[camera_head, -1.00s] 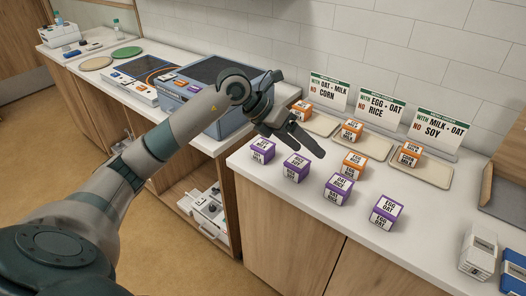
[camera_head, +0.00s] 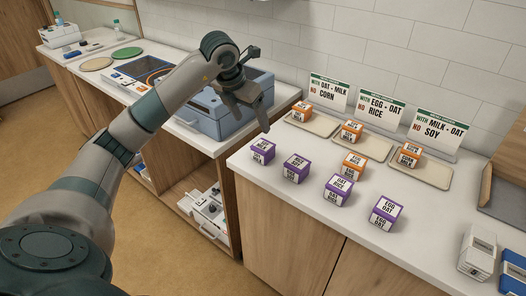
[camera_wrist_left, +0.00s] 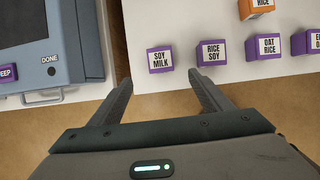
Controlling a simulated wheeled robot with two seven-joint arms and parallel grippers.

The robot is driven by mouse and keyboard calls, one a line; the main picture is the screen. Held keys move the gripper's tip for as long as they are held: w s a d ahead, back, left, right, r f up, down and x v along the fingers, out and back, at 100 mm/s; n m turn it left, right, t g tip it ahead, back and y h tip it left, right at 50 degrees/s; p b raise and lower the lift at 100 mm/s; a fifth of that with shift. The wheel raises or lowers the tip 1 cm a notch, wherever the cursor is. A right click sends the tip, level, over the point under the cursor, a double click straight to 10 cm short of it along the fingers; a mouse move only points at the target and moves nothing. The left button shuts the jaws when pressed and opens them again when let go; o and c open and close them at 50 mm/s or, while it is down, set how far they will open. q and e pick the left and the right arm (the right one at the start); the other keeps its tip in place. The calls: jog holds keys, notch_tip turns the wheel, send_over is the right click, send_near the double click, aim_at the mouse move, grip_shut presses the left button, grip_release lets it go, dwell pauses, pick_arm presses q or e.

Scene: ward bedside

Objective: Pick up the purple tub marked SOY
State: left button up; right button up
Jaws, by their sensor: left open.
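Two purple tubs carry the word SOY. One reads SOY MILK (camera_wrist_left: 160,60) and is the leftmost of the purple row on the white counter; it also shows in the head view (camera_head: 262,152). The other reads RICE SOY (camera_wrist_left: 213,53), just right of it, also in the head view (camera_head: 296,168). My left gripper (camera_head: 250,126) is open and empty, above the gap at the counter's left end, left of both tubs. In the wrist view its fingertips (camera_wrist_left: 160,78) point toward the SOY MILK tub without touching it. My right gripper is not in view.
Purple tubs OAT RICE (camera_head: 338,190) and EGG OAT (camera_head: 386,213) continue the row rightward. Orange tubs, some on beige trays (camera_head: 428,171), stand behind, below signs (camera_head: 436,127). A blue-grey box (camera_head: 212,118) stands on the left counter.

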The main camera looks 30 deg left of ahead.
aim_at(262, 146)
pick_arm(q)
jog(key=p+x, duration=0.3)
jog(key=x, duration=0.7)
jog(key=shift+f+p, duration=0.25)
jog(key=shift+p, duration=0.15)
jog(key=shift+w+f, duration=0.15)
jog(key=shift+f, duration=0.15)
jog(key=shift+p+x, duration=0.9)
jog(key=shift+p, duration=0.1)
jog(key=shift+p+x, duration=0.55)
jog(key=shift+x, duration=0.45)
jog(key=shift+w+f, duration=0.15)
jog(key=shift+f, duration=0.55)
